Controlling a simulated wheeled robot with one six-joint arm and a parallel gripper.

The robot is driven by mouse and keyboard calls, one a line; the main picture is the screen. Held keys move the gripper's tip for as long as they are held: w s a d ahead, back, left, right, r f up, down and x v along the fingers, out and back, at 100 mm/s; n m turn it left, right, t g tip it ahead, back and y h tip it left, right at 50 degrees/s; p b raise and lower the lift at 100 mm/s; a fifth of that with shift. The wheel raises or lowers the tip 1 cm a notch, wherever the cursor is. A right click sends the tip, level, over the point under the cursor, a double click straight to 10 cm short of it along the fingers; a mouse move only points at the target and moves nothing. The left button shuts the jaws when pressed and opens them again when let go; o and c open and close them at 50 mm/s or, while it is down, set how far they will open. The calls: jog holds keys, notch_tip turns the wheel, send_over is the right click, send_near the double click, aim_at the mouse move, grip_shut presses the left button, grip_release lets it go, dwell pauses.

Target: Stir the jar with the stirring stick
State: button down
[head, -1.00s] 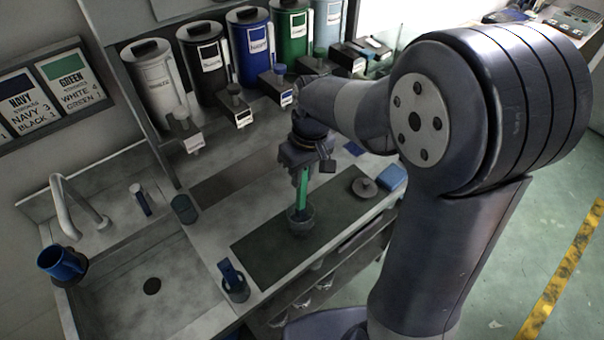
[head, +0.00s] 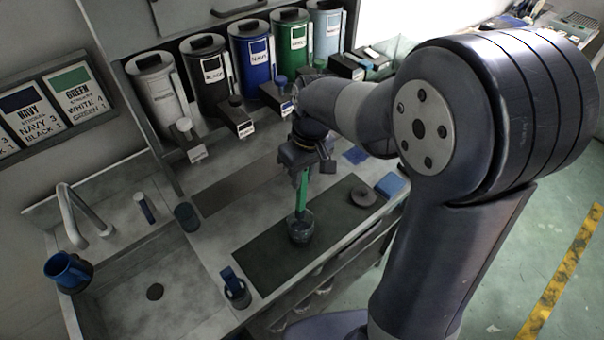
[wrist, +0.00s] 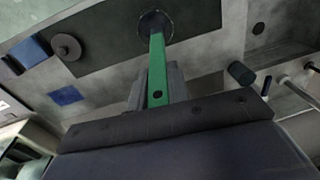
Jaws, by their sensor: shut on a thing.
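My gripper (head: 302,166) is shut on the green stirring stick (head: 301,197), which points down. The stick's lower end is inside the clear glass jar (head: 301,232), which stands on the dark mat (head: 262,258). In the wrist view the green stick (wrist: 157,70) runs from my gripper (wrist: 157,98) to the jar (wrist: 155,22). The stick's tip and the jar's contents are too small to make out.
A grey lid-like disc (head: 363,195) and a blue block (head: 390,185) lie right of the jar. A dark holder with a blue item (head: 235,288) stands at the front left. Labelled dispensers (head: 250,55) line the back. A sink (head: 155,291) with a blue mug (head: 68,270) is at left.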

dwell(0.3)
jog(key=shift+r+p, duration=0.3)
jog(key=shift+r, duration=2.25)
